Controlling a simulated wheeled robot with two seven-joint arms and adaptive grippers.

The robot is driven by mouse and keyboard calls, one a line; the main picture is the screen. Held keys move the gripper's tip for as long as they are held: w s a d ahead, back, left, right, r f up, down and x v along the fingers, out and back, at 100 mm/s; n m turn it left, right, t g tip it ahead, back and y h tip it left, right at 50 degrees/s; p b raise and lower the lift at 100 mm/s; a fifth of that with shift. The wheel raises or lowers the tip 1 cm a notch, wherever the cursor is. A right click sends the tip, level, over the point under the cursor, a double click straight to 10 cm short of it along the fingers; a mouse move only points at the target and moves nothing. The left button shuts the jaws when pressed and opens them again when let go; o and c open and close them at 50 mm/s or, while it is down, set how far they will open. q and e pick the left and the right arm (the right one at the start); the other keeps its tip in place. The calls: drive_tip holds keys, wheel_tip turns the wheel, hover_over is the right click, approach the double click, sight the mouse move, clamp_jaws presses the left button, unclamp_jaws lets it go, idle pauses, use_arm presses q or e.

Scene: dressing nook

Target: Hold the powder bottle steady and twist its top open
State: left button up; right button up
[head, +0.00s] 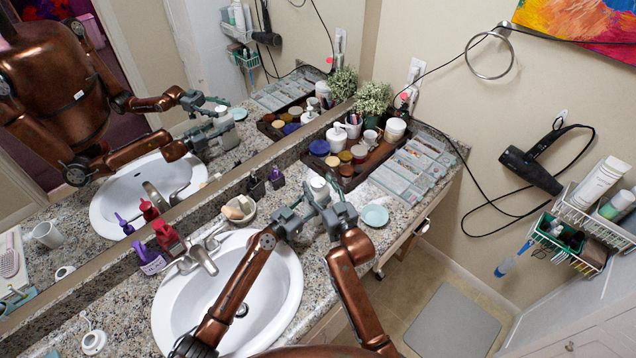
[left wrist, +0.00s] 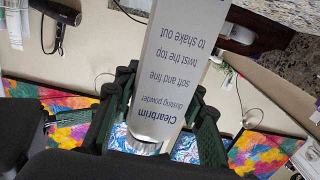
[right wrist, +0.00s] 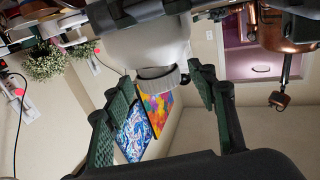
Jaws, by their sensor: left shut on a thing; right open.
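The powder bottle (head: 319,186) is a pale bottle at the counter's far side, partly hidden by my grippers in the head view. In the left wrist view, the bottle (left wrist: 183,60) shows dark lettering reading "Clearbrim dusting powder". My left gripper (head: 306,204) is shut on its body. In the right wrist view, the white bottle (right wrist: 145,45) has a ribbed light-grey top (right wrist: 160,79). My right gripper (head: 334,203) is open, its fingers on either side of this top with gaps visible. I cannot tell whether the bottle touches the counter.
A white sink (head: 280,285) lies below my arms. A soap dish (head: 240,218) and pale blue round dish (head: 375,215) flank the grippers. A dark tray (head: 372,160) of jars stands behind, beside a palette (head: 420,150). The mirror runs along the left.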

drive_tip(key=shift+w+a, duration=0.2)
drive_tip(key=shift+w, duration=0.25)
drive_tip(key=c, duration=1.2)
